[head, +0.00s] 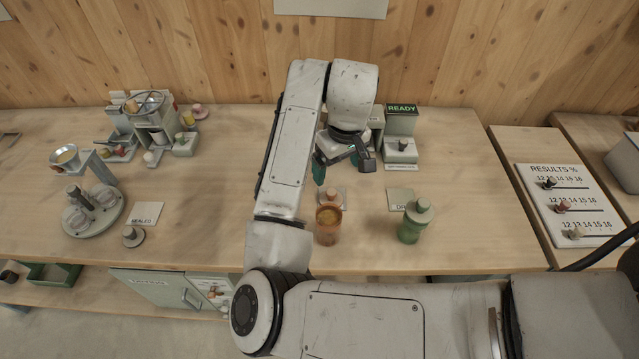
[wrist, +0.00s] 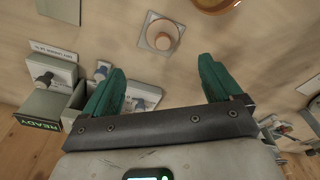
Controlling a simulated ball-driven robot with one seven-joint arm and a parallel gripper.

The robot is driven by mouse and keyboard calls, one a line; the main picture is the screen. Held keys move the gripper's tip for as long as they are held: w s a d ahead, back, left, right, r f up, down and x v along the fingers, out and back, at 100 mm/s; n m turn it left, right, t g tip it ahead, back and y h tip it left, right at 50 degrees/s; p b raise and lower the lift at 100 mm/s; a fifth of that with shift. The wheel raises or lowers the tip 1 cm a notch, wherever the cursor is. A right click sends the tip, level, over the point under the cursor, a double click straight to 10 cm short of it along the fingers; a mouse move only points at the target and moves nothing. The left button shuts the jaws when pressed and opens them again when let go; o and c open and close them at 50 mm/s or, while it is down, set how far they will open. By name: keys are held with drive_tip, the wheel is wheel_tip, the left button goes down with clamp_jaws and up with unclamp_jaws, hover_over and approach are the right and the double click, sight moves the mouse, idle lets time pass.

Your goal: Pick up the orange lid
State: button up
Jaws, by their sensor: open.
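The orange lid (head: 332,195), pale orange with a raised knob, lies on the table just behind the orange jar (head: 327,228). In the wrist view the lid (wrist: 162,36) sits on a pale square card, apart from the jar (wrist: 214,3), which is cut by the top edge. The jar looks uncapped. My gripper (head: 342,165) is above the table, behind the lid. In the wrist view my gripper (wrist: 158,78) has its green fingers spread wide, with nothing between them. The lid shows beyond the fingertips, roughly centred between them.
A green jar (head: 411,228) with a pale lid on top stands to the right, by a card. A device with a READY display (head: 401,112) stands at the back. A round stand (head: 93,212) and a SEALED card (head: 146,214) are left. Bare table lies between.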

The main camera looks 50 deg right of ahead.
hover_over(332, 192)
wheel_tip(332, 192, down, 5)
drive_tip(key=shift+s+f, duration=0.1)
drive_tip(key=shift+f+p, duration=0.8)
drive_tip(key=shift+f, duration=1.9)
drive_tip(key=c, duration=1.1)
